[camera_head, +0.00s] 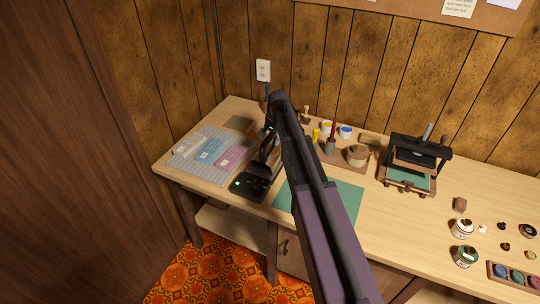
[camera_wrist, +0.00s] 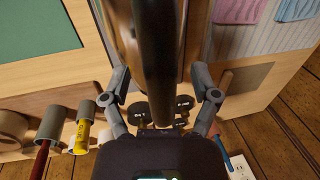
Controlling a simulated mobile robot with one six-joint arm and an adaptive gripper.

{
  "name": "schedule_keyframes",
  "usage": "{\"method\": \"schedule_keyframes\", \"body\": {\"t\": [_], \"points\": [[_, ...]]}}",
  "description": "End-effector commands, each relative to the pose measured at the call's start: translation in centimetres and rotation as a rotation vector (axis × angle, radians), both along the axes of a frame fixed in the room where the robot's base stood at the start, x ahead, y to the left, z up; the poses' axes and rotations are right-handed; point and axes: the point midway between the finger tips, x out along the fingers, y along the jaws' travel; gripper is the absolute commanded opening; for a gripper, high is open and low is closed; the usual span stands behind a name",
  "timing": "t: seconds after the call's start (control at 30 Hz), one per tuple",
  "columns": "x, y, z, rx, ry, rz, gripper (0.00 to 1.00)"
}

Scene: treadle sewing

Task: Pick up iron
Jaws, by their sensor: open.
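A black device (camera_head: 257,182) with a small green light stands near the front left of the workbench; part of it is behind my arm. I cannot tell for sure whether this is the iron. In the wrist view, a long dark glossy body (camera_wrist: 152,65) runs between the fingers of my gripper (camera_wrist: 160,82), very close to the camera. The fingers are spread on either side of it with gaps, not closed on it. Several round black parts (camera_wrist: 183,103) show below it. In the head view my arm hides most of the gripper.
A gridded mat (camera_head: 186,168) with blue and pink cloth lies left of the device. A green mat (camera_head: 346,199) lies right of it. Brushes, a yellow tube (camera_head: 315,135) and a roll (camera_head: 358,156) stand behind. A black press (camera_head: 418,160) stands farther right. An outlet (camera_head: 263,70) is on the wall.

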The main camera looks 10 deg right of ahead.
Motion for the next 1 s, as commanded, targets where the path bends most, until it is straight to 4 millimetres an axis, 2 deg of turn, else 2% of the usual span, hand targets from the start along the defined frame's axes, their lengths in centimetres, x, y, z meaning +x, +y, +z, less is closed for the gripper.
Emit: {"method": "schedule_keyframes", "body": {"t": [0.5, 0.57, 0.77, 0.8, 1.0], "points": [[0.0, 0.04, -0.2, 0.0, 0.0, 0.0, 0.78], [0.0, 0.04, -0.2, 0.0, 0.0, 0.0, 0.63], [-0.01, 0.04, -0.2, 0.0, 0.0, 0.001, 0.04], [-0.02, 0.05, -0.2, 0.0, 0.0, 0.001, 0.0], [-0.03, 0.04, -0.18, 0.0, 0.0, 0.001, 0.0]]}}
